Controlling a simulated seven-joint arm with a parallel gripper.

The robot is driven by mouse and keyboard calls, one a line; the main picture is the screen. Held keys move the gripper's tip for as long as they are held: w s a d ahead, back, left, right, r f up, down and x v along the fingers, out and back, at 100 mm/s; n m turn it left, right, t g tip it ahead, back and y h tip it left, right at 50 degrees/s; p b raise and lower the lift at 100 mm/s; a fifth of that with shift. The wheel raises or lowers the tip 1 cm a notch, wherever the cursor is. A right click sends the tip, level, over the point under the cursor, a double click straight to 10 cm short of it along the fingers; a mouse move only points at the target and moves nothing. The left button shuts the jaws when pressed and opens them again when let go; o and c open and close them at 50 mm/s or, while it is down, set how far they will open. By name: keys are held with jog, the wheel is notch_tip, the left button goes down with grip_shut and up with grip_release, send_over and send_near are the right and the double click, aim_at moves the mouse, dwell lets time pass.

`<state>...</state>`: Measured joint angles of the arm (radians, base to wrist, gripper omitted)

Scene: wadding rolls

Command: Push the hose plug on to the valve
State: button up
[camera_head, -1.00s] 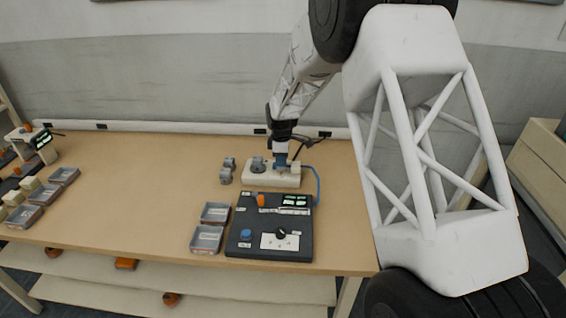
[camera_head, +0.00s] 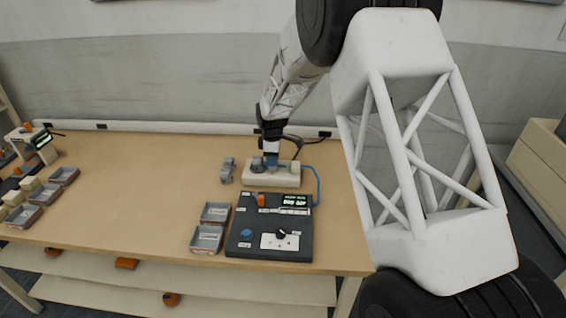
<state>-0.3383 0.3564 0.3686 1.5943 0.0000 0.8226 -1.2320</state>
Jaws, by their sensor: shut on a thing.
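My gripper (camera_head: 271,163) points down over the pale block (camera_head: 262,181) towards the back of the table. It is shut on the hose plug, which is too small and too covered by the fingers to make out. A blue hose (camera_head: 318,184) loops up from the right side of the dark console towards the block. A grey fitting (camera_head: 257,164), which looks like the valve, stands on the left part of the block, close beside my gripper on its left. I cannot tell whether plug and valve touch.
Grey rounded parts (camera_head: 227,170) stand left of the block. The dark console (camera_head: 263,248) with knobs and a lit display (camera_head: 295,200) lies in front. Two small trays (camera_head: 207,238) sit left of it. The table's left middle is clear.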

dwell(0.8)
jog(key=o, duration=0.7)
jog(key=shift+r, duration=0.15)
jog(key=shift+r, duration=3.35)
